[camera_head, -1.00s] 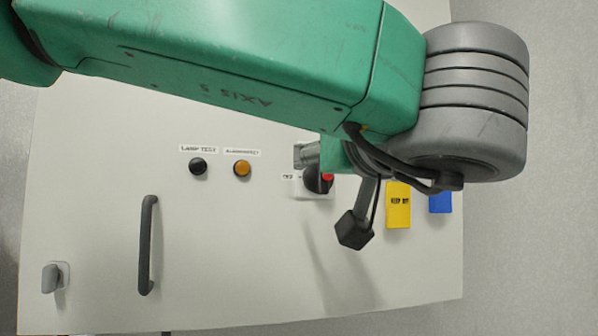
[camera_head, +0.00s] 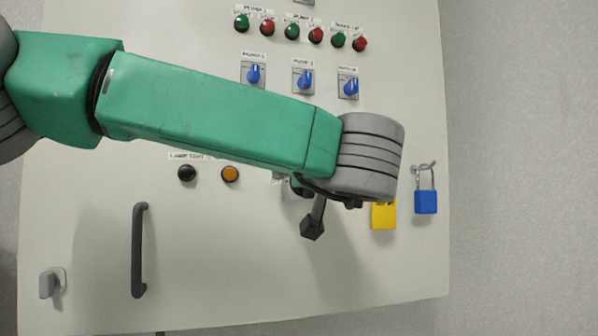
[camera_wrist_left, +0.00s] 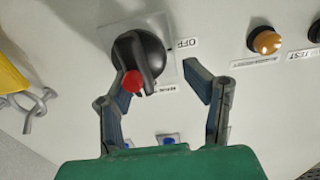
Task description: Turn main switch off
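The main switch is a black rotary knob (camera_wrist_left: 140,58) with a red spot, on a pale square plate in the left wrist view. An "OFF" label (camera_wrist_left: 182,43) sits beside it. My left gripper (camera_wrist_left: 162,82) is open, its fingers spread at the knob's lower side. One fingertip overlaps the knob's edge; whether it touches is unclear. The other finger is apart, to the right of the knob. Nothing is held. In the head view my left gripper (camera_head: 298,186) is mostly hidden by my wrist, as is the switch. My right gripper is not in view.
A blue padlock (camera_head: 425,202) hangs right of my wrist, beside a partly covered yellow tag (camera_head: 383,216). Blue selector knobs (camera_head: 305,80) and green and red buttons lie above. An orange lamp (camera_head: 230,174), black button (camera_head: 187,173) and door handle (camera_head: 139,250) are left.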

